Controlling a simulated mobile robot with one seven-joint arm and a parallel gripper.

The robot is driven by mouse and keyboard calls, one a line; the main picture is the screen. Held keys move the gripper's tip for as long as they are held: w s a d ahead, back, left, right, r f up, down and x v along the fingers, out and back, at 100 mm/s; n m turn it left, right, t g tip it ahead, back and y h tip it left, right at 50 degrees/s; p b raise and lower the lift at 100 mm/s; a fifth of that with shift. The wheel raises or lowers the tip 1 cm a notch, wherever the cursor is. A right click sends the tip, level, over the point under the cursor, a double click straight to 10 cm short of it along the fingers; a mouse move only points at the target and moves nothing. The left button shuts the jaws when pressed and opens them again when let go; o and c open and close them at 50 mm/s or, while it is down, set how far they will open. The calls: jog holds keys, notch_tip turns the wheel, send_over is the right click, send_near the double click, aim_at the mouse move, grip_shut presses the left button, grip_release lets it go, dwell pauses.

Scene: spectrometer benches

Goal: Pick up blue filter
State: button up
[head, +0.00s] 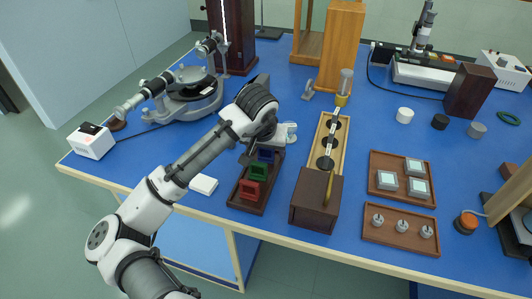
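The blue filter (266,156) stands in the far slot of a dark wooden rack (243,205), behind a green filter (259,171) and a red filter (250,190). My gripper (262,146) is at the end of my arm, just above the blue filter. The gripper and wrist hide the upper part of the blue filter. I cannot tell whether the fingers touch it or whether they are open or shut.
A dark wooden box (316,200) and a long wooden holder (341,150) stand close on the right. A white block (204,185) lies left of the rack. A spectrometer (190,90) stands behind left. Trays (403,208) stand further right.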

jog(key=c, duration=0.9)
jog(key=shift+c, duration=0.2)
jog(key=shift+r, duration=0.1)
